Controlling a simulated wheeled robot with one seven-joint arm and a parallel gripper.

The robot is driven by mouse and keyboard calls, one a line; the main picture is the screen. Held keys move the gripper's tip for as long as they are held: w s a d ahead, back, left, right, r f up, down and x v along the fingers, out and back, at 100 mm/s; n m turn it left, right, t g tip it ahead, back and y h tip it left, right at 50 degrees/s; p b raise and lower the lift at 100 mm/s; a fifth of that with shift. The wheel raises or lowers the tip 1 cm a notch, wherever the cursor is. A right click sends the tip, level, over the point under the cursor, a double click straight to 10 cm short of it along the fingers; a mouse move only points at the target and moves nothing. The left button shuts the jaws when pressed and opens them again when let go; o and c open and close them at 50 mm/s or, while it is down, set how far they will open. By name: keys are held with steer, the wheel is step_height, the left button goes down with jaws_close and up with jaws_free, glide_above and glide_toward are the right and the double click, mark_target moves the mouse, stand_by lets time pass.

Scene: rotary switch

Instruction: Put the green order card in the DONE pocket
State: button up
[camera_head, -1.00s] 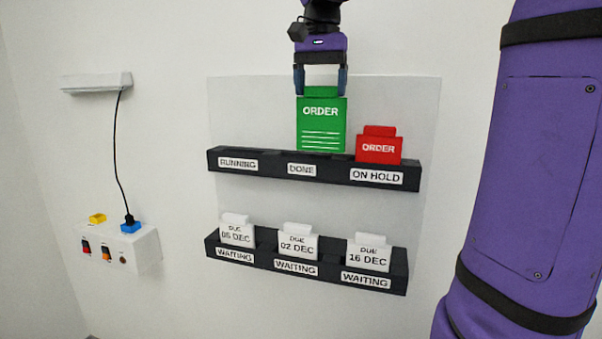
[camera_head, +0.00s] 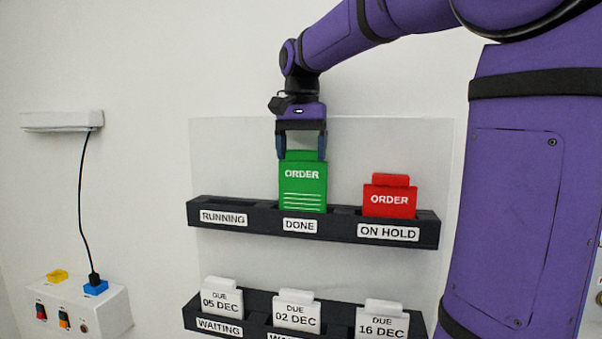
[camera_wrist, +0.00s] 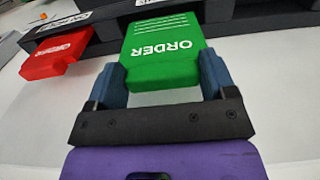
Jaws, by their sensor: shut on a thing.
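The green order card (camera_head: 302,187) stands upright at the DONE pocket (camera_head: 300,226), the middle one of the upper rack. Its lower edge is hidden behind the rack's front wall, so its bottom appears to be inside the pocket; how deep I cannot tell. My gripper (camera_head: 302,150) is above the card, shut on its top tab. In the wrist view the green card (camera_wrist: 163,55) sits between my two blue fingertips (camera_wrist: 160,80).
A red order card (camera_head: 389,200) stands in the ON HOLD pocket to the right. The RUNNING pocket (camera_head: 223,217) on the left looks empty. White due cards (camera_head: 296,312) stand in the lower rack. A switch box (camera_head: 75,307) with a cable is at the left.

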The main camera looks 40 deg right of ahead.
mark_target(302, 169)
steer(key=shift+f, duration=2)
steer(key=o, duration=1.2)
steer(key=shift+f, duration=0.15)
steer(key=shift+c, duration=0.2)
step_height(302, 169, up, 12)
steer(key=s+a+f+n+t, duration=0.2)
steer(key=s+a+f+n, duration=0.3)
steer(key=s+f, duration=0.4)
steer(key=s+a+f+n+t, duration=0.3)
steer(key=s+a+f+n, duration=0.2)
steer(key=s+f, duration=0.4)
step_height(302, 169, down, 3)
steer(key=shift+s+a+f, duration=0.1)
steer(key=shift+s+a, duration=0.2)
steer(key=shift+a, duration=0.15)
